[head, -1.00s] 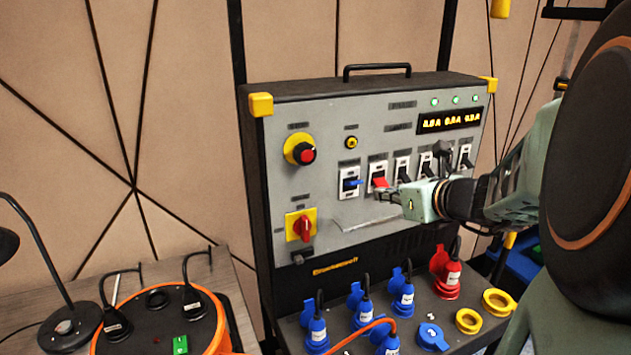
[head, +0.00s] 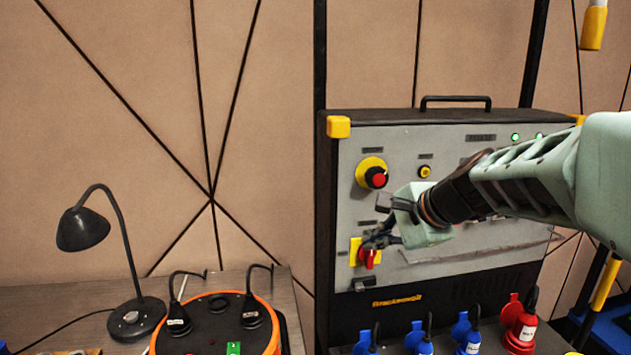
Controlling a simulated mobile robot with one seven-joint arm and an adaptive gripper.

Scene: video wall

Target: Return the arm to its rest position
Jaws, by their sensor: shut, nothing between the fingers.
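My gripper (head: 378,222) is in front of the left part of the grey panel (head: 470,240), with my arm reaching in from the right. Its fingers are shut and empty. They overlap the red rotary switch on its yellow plate (head: 356,252) in the picture; I cannot tell whether they touch it. My wrist and forearm hide most of the row of breaker switches and the display.
A red and black knob (head: 376,177) sits above my gripper. Blue plugs (head: 467,335) and a red plug (head: 519,322) stand below the panel. A black desk lamp (head: 84,229) and an orange cable reel (head: 215,308) stand at left.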

